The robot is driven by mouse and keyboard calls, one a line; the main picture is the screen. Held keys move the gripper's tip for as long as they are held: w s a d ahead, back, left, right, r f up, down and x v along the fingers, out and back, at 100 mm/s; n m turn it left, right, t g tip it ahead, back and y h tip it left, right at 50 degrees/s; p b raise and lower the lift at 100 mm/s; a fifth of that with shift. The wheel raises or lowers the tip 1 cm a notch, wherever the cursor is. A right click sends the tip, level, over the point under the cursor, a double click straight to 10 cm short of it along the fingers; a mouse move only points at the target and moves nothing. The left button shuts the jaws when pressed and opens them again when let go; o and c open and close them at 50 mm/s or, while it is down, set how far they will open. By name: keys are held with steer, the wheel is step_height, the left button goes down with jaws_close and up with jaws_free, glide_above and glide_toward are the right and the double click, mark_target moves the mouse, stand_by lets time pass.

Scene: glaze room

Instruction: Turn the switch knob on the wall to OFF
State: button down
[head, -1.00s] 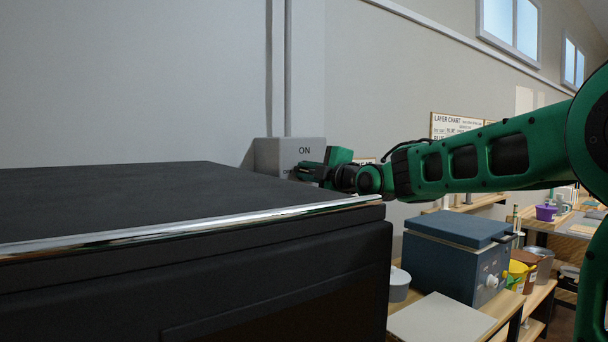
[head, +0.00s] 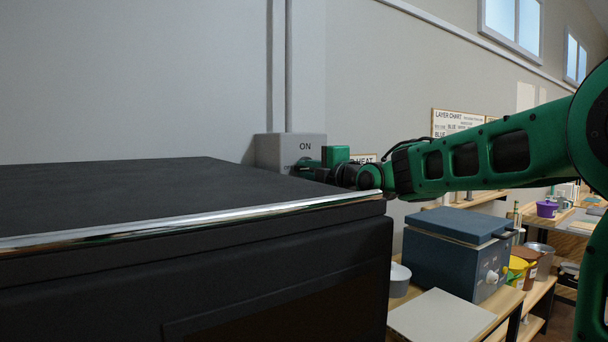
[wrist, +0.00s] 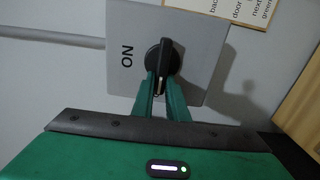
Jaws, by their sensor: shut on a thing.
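The grey switch box (head: 268,151) is on the wall behind the dark cabinet, with ON printed near its top and part of another label at its left. In the wrist view the box (wrist: 200,30) shows ON at left and a round black knob (wrist: 163,56). The knob's bar stands upright in that picture, at a right angle to the direction of ON, with a pale line at its lower end. My gripper (wrist: 161,82) is shut on the bar's lower end, one green finger on each side. My gripper (head: 312,165) hides the knob in the head view.
A black cabinet (head: 120,185) with a bright metal edge fills the lower left, close below my wrist. A blue-grey box (head: 455,250) and a pale board (head: 440,316) stand on a wooden bench at right. Signs (head: 458,122) hang on the wall.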

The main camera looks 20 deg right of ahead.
steer(key=c, duration=1.7)
jaws_free()
steer(key=shift+a+f, duration=0.15)
steer(key=shift+f, duration=0.2)
steer(key=shift+c, duration=0.2)
steer(key=shift+r, duration=0.15)
steer(key=v, duration=1)
steer(key=shift+s+d, duration=0.2)
steer(key=shift+s, duration=0.15)
